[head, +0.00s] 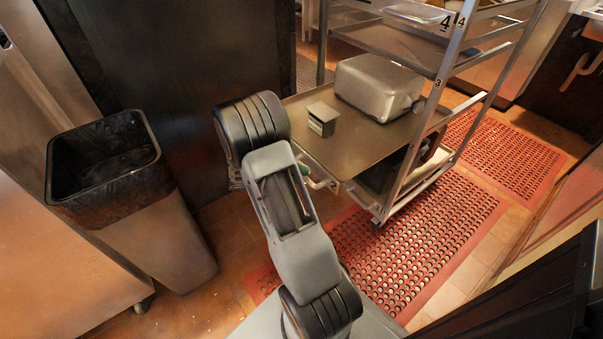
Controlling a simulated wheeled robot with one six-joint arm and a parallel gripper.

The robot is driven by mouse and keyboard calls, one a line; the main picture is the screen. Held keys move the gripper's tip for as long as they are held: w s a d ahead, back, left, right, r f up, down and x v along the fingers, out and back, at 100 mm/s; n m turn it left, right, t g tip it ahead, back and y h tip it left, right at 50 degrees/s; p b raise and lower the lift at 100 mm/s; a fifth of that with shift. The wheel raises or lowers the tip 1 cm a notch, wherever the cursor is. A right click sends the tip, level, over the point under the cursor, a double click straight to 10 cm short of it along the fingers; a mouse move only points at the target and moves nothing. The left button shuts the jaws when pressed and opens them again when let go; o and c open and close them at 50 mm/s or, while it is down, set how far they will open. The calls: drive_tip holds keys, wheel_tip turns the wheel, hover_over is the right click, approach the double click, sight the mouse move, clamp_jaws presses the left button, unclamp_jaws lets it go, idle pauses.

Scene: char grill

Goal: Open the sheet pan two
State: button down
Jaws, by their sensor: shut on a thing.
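A sheet pan (372,142) sits on a level of the metal rack, below the levels marked 3 and 4. It sticks out of the rack toward my arm. A metal container with a rounded top (378,86) and a small dark box with a light top (322,118) stand on it. My gripper (319,183) is at the pan's near left edge, partly hidden behind my own arm. It is shut on the pan's front edge. The exact contact is hidden.
The rack (417,130) stands on red perforated mats (415,245). A bin with a black liner (103,205) stands at the left, beside a dark panel (170,60). Another dark surface (530,310) fills the lower right corner. Tiled floor (225,285) is clear between bin and mat.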

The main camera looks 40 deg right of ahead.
drive_tip(key=c, duration=1.1)
unclamp_jaws()
drive_tip(key=p+v, duration=0.3)
drive_tip(key=v, duration=1.1)
drive_tip(key=shift+d, duration=0.1)
drive_tip(key=s+a+r+n+t+y+p, duration=0.2)
drive_tip(key=s+a+r+t+y+p, duration=0.2)
drive_tip(key=r+p, duration=0.5)
drive_tip(key=s+a+r+n+t+y+p, duration=0.1)
drive_tip(key=s+a+r+t+y+p, duration=0.2)
drive_tip(key=r+p, duration=0.7)
drive_tip(key=s+a+r+n+t+y+p, duration=0.2)
drive_tip(key=r+p, duration=0.8)
drive_tip(key=r, duration=1.1)
drive_tip(key=s+a+t+y, duration=0.2)
drive_tip(key=a+t+y, duration=0.1)
drive_tip(key=a+y, duration=0.1)
drive_tip(key=shift+s+r+n+y, duration=0.3)
